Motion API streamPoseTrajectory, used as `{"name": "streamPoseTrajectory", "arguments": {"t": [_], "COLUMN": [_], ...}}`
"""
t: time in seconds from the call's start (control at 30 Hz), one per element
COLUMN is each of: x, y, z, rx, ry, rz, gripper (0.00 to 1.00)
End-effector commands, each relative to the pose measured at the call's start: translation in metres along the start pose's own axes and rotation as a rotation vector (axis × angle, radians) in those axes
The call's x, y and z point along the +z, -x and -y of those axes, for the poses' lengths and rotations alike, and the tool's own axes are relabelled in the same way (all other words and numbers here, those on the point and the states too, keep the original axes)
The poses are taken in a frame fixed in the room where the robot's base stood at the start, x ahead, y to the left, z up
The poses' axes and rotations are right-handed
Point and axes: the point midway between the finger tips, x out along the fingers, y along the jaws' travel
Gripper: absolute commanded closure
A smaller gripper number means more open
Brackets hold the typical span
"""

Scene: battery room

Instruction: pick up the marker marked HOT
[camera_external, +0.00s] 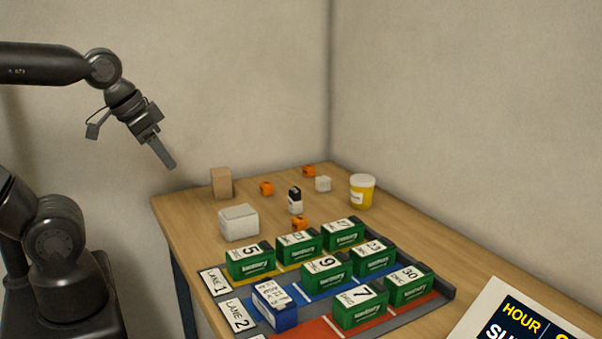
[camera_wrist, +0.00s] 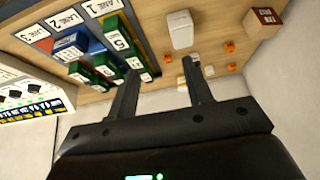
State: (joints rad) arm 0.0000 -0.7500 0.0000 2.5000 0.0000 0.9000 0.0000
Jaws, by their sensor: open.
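Three small orange pieces, possibly markers, lie on the wooden table: a back one (camera_external: 309,171), a left one (camera_external: 266,188) and a front one (camera_external: 300,224). I cannot read HOT on any of them. In the wrist view, orange pieces show at the right (camera_wrist: 229,46), just below it (camera_wrist: 231,67) and near the fingers (camera_wrist: 167,58). My gripper (camera_external: 168,161) is up in the air left of the table's back edge, apart from everything. In the wrist view my gripper (camera_wrist: 160,68) is open, with nothing between its fingers.
A white box (camera_external: 239,222), a brown box (camera_external: 221,183), a black-and-white bottle (camera_external: 295,201), a small white block (camera_external: 323,184) and a yellow tub (camera_external: 362,191) stand near the orange pieces. Several green batteries (camera_external: 250,262) and a blue one (camera_external: 274,306) fill the lane tray (camera_external: 446,292) in front.

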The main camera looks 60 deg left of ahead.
Motion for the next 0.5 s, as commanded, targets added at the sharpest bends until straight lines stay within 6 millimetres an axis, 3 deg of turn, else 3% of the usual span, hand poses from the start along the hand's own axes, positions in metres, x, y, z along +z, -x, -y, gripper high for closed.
{"name": "streamPoseTrajectory", "arguments": {"t": [0.1, 0.33, 0.5], "x": [0.0, -0.001, -0.021], "y": [0.0, 0.0, -0.008], "z": [0.0, 0.0, 0.006], "rx": [0.0, -0.001, -0.013], "ry": [0.0, 0.0, 0.002], "rz": [0.0, 0.001, 0.014], "gripper": [0.45, 0.45, 0.45]}}
